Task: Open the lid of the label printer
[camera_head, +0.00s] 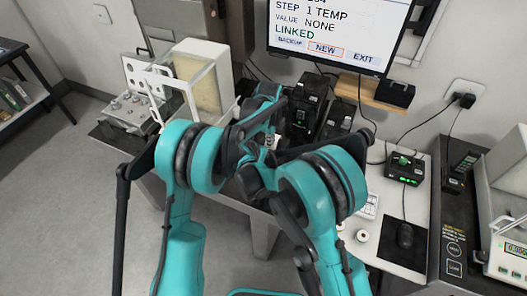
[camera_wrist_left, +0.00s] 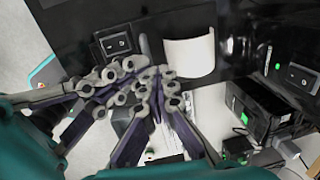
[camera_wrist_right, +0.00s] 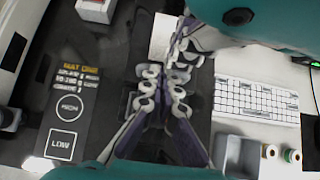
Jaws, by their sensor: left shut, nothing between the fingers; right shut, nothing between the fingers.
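The black label printer (camera_head: 304,106) stands at the back of the table, just right of my left wrist in the head view. In the left wrist view its black body (camera_wrist_left: 90,18) fills the top, with a rocker switch and a curved white label (camera_wrist_left: 190,55) at its front. I cannot tell how its lid stands. My left gripper (camera_wrist_left: 155,74) is shut and empty, close in front of the printer below the label; contact is unclear. My right gripper (camera_wrist_right: 165,75) is shut and empty above the table. My arms hide the right gripper in the head view.
A monitor (camera_head: 330,35) hangs above the printer. A white-framed case (camera_head: 203,75) stands left. The right wrist view shows a keyboard (camera_wrist_right: 256,100) and a small grey tray (camera_wrist_right: 236,155).

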